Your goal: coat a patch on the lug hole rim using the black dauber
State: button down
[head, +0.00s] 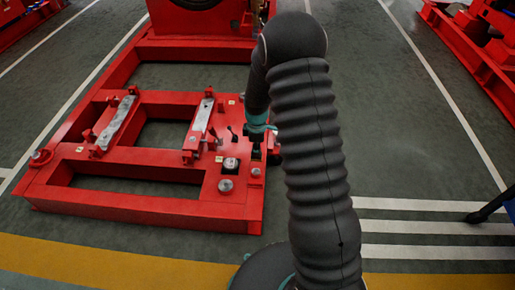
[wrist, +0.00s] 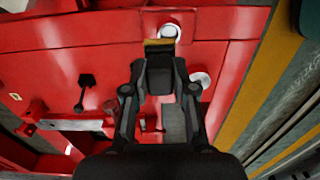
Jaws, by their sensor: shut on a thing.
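My gripper (wrist: 160,88) is shut on the black dauber (wrist: 160,72), a dark block with a tan-yellow end, in the wrist view. In the head view my gripper (head: 257,146) points down over the right side of the red frame (head: 150,208), partly hidden by my arm. I cannot tell whether the dauber touches the frame. A round pale fitting (wrist: 169,32) lies just beyond the dauber's tan end in the wrist view, and another (wrist: 201,79) is to its right. I cannot tell which feature is the lug hole rim.
Two pale metal bars (head: 118,123) (head: 203,115) lie across the frame. Small dark levers (head: 233,134) stand left of my gripper; one shows in the wrist view (wrist: 85,88). More red machinery (head: 480,50) stands at the far right.

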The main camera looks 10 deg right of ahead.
jog(key=shift+f+b, duration=1.35)
jog(key=shift+f, duration=1.15)
jog(key=shift+f+b, duration=0.75)
jog(key=shift+f, duration=0.3)
jog(key=shift+s+a+r, duration=0.15)
jog(key=shift+s, duration=0.3)
jog(key=shift+s+a, duration=0.2)
jog(key=shift+s, duration=0.4)
jog(key=shift+s, duration=0.1)
jog(key=shift+s+a+f, duration=0.15)
jog(key=shift+s+f, duration=0.05)
jog(key=shift+s, duration=0.2)
jog(key=shift+r, duration=0.1)
